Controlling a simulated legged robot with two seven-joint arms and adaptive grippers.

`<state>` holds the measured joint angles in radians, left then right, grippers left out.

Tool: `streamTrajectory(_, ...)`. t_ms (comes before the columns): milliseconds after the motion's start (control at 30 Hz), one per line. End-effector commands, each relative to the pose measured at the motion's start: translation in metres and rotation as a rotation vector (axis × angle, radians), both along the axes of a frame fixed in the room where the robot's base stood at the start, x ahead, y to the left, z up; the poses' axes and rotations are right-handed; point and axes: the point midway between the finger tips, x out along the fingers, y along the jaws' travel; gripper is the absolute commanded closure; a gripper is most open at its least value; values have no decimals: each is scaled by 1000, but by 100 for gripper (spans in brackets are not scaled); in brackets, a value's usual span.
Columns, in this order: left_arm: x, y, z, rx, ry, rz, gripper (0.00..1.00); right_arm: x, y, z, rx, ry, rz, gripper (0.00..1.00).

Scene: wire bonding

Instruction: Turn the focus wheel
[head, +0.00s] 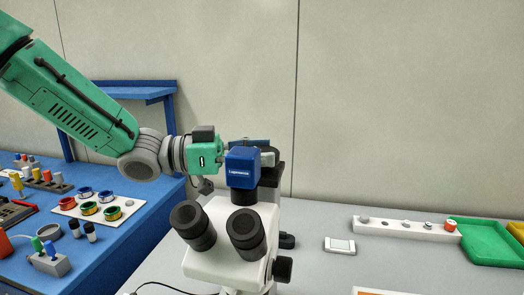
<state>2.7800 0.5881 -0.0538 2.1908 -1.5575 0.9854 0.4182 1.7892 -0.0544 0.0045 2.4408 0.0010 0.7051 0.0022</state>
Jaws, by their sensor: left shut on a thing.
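A white microscope (232,240) with two black eyepieces stands on the grey table. Dark round knobs show on its right side, an upper one (287,241) and a larger lower one (283,270); I cannot tell which is the focus wheel. My left arm reaches across from the left, above the eyepieces. My right gripper is not in view.
A blue bench (130,222) at left holds coloured spools, a white plate and small tools. Grey table (325,215) is clear between.

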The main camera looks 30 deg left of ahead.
Motion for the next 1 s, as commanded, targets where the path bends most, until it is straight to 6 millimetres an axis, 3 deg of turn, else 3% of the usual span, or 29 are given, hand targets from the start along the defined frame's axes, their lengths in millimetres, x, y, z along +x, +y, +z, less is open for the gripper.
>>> streamTrajectory(500, 2, -3, 3, 6, 0, -281, 78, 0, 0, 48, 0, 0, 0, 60)
streamTrajectory(1000, 0, -6, 2, 6, -4, -514, 78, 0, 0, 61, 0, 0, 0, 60)
